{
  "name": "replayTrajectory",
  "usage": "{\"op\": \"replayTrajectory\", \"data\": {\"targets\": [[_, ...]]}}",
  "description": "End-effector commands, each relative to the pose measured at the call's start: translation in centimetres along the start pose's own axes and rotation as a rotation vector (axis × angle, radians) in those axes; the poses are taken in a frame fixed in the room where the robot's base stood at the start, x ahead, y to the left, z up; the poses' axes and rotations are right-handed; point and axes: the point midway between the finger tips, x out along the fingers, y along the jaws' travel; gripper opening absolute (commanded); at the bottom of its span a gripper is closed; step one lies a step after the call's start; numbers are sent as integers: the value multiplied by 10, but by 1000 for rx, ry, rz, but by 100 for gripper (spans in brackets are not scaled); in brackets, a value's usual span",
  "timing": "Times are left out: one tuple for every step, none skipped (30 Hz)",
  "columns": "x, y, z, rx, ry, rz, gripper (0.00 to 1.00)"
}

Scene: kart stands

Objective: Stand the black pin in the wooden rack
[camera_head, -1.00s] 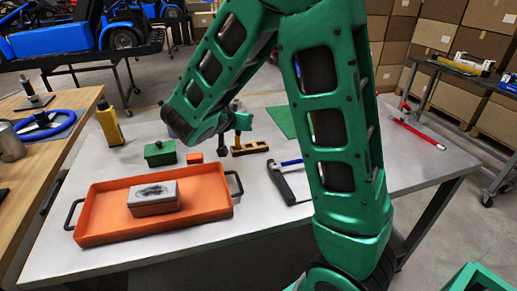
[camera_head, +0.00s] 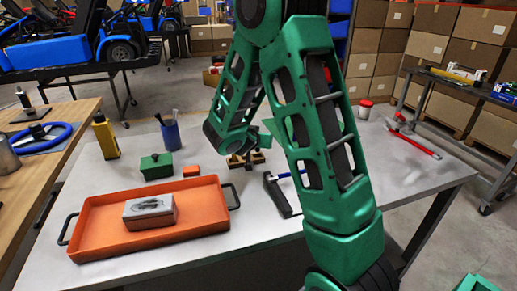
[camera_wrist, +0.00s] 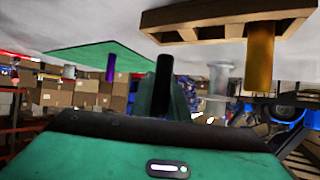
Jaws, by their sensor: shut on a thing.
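The wrist view is inverted, with the tabletop along its top. There the black pin (camera_wrist: 163,82) is gripped by my gripper (camera_wrist: 166,100), against a green finger. The pin points toward the tabletop and is apart from the rack in the picture. The wooden rack (camera_wrist: 205,34) is at upper right, with a brass-coloured pin (camera_wrist: 260,58) standing at it. In the head view the rack (camera_head: 257,158) is small, beyond the orange tray and partly covered by my arm. My gripper's fingers and the black pin are hidden or unclear there.
An orange tray (camera_head: 95,228) with a grey block (camera_head: 150,211) lies at the front left. A green box (camera_head: 157,167), an orange block (camera_head: 191,171), a blue pen cup (camera_head: 171,136) and a yellow bottle (camera_head: 106,138) stand behind it. A black-headed hammer (camera_head: 279,195) lies right of the rack.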

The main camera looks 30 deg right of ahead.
Motion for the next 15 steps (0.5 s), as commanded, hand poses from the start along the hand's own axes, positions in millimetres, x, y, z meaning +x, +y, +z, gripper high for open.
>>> {"op": "replayTrajectory", "data": {"targets": [[2, 0, 5, -2, -2, 1, 0], [4, 0, 8, -3, -2, 1, 0], [6, 0, 12, -3, -2, 1, 0], [8, 0, 16, -4, -2, 1, 0], [10, 0, 20, -4, -3, 2, 0], [12, 0, 24, -3, -3, 1, 0], [14, 0, 27, -4, -3, 1, 0], [16, 0, 30, -3, -3, 1, 0], [17, 0, 32, -2, -2, 1, 0], [17, 0, 33, -2, -1, 1, 0], [17, 0, 33, -1, -1, 1, 0], [17, 0, 33, -1, 0, 1, 0], [17, 0, 33, 0, 0, 0, 0], [17, 0, 33, 0, 0, 0, 0], [17, 0, 33, 0, 0, 1, 0]]}}
